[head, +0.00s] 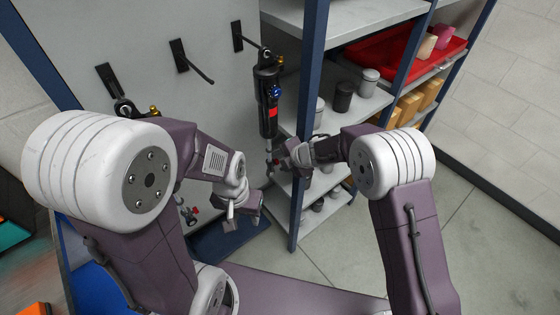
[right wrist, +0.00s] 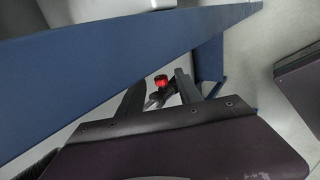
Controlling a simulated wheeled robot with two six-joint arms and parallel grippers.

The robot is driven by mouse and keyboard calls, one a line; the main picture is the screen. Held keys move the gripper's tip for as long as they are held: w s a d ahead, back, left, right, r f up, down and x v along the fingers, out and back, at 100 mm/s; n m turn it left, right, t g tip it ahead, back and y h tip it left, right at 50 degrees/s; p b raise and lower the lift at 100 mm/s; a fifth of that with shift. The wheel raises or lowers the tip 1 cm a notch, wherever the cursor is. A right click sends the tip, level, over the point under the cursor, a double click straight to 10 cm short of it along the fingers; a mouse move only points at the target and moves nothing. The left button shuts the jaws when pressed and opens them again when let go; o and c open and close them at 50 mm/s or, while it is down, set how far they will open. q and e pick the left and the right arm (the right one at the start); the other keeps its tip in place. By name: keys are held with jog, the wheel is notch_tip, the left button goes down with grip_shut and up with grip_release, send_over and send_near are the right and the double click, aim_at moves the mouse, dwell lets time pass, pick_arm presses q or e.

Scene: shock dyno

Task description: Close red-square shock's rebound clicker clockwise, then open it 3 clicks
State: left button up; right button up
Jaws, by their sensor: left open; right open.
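The shock with the red square (head: 272,112) hangs upright from a wall hook, black with a blue knob (head: 275,92) on its side. A slim shaft runs down to its lower end. My right gripper (head: 282,160) is open at that lower end. In the right wrist view, a red rebound clicker (right wrist: 160,81) shows between the open fingers of my right gripper (right wrist: 161,90); I cannot tell whether either finger touches it. My left gripper (head: 243,215) is open and empty, lower and to the left of the shock.
Another shock (head: 124,107) hangs at the left, mostly hidden behind my left arm; its lower end (head: 189,213) shows below. An empty hook (head: 190,62) sits between them. A blue shelf post (head: 306,120) stands close right of the red-square shock. Shelves hold jars and a red tray (head: 378,58).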

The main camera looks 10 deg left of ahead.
jog(key=shift+a+f, duration=0.1)
jog(key=shift+f, duration=0.15)
jog(key=shift+w, duration=0.1)
grip_shut()
jog(key=shift+s+d+f+t+y+b, duration=0.1)
jog(key=shift+f+t+y+b, duration=0.85)
jog(key=shift+b, duration=7.35)
jog(key=shift+s+d+r+t+y+b, duration=0.1)
jog(key=shift+t+y+b, duration=1.8)
jog(key=shift+b, duration=6.35)
jog(key=shift+s+d+f+t+y+b, duration=0.1)
jog(key=shift+f+t+y+b, duration=0.85)
jog(key=shift+b, duration=7.35)
jog(key=shift+r+y, duration=0.5)
jog(key=shift+y, duration=0.3)
